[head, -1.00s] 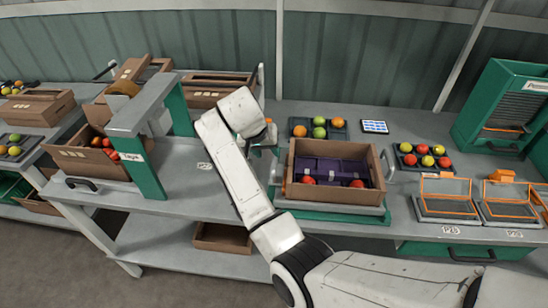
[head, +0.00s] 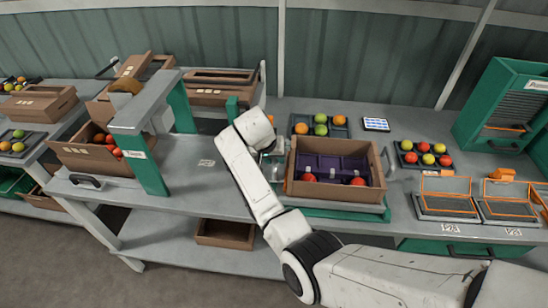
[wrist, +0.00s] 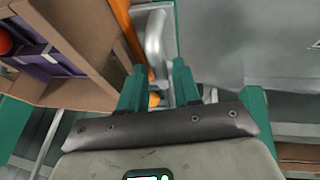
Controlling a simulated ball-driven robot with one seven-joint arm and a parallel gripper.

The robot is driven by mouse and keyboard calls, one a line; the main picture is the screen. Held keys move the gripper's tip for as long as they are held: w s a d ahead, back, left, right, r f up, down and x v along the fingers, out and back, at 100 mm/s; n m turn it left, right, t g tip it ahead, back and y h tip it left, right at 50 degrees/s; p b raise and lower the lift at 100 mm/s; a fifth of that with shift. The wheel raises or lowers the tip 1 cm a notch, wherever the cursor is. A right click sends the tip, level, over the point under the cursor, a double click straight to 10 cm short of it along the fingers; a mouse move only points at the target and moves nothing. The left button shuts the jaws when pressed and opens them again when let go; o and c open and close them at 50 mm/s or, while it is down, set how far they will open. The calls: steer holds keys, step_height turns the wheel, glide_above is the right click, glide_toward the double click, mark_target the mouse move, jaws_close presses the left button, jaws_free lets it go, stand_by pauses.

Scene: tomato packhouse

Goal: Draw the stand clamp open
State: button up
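The stand (head: 345,214) is a green and grey base holding an open brown carton (head: 300,190) with a purple insert and red tomatoes. In the wrist view, an orange bar (wrist: 124,22) lies along the carton's side. A pale grey curved handle (wrist: 155,38) stands beside it; these look like the stand clamp. My gripper (head: 270,160) is at the carton's left side in the head view, where my arm partly hides the clamp. In the wrist view its green fingers (wrist: 159,85) are apart, with the handle's lower end between them. I cannot tell whether they touch it.
A second grey handle (head: 388,162) is at the carton's right. A green and grey taping arch (head: 150,170) stands to the left, with cartons around it. Fruit trays (head: 320,125) lie behind and to the right. Some bare bench (head: 200,180) lies left of my gripper.

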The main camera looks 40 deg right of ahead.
jaws_close()
stand_by(0.3)
steer(key=w+a+b, duration=0.2)
steer(key=w, duration=0.1)
steer(key=shift+w+a, duration=0.2)
steer(key=shift+a, duration=0.15)
steer(key=shift+o, duration=1.3)
jaws_free()
steer(key=shift+r, duration=0.1)
steer(key=b+v, duration=0.1)
steer(key=v, duration=0.9)
steer(key=shift+a+r, duration=0.2)
steer(key=shift+r, duration=0.1)
